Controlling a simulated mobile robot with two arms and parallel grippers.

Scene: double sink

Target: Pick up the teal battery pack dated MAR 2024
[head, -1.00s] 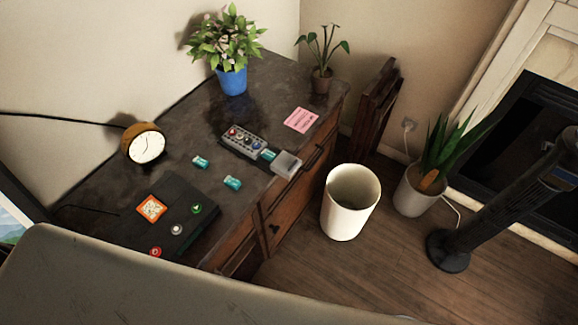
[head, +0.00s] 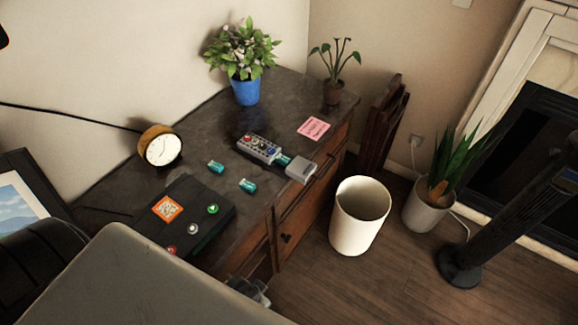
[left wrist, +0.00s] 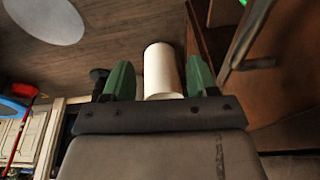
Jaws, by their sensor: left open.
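Two small teal battery packs lie apart on the dark desktop, one (head: 216,166) nearer the clock and one (head: 247,185) nearer the front edge. A third teal piece (head: 284,160) sits between a grey device (head: 259,148) and a light grey block (head: 300,169). Any dates on them are too small to read. My left gripper (left wrist: 160,78) shows in the left wrist view with two green fingers apart and nothing between them. Part of it seems to show below the desk's front in the head view. My right gripper is not in view.
A black box with buttons (head: 185,222), a clock (head: 160,147), a blue-potted plant (head: 245,88), a small plant (head: 333,92) and a pink note (head: 313,129) are on the desk (head: 205,128). A white bin (head: 359,215) stands on the floor beside it.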

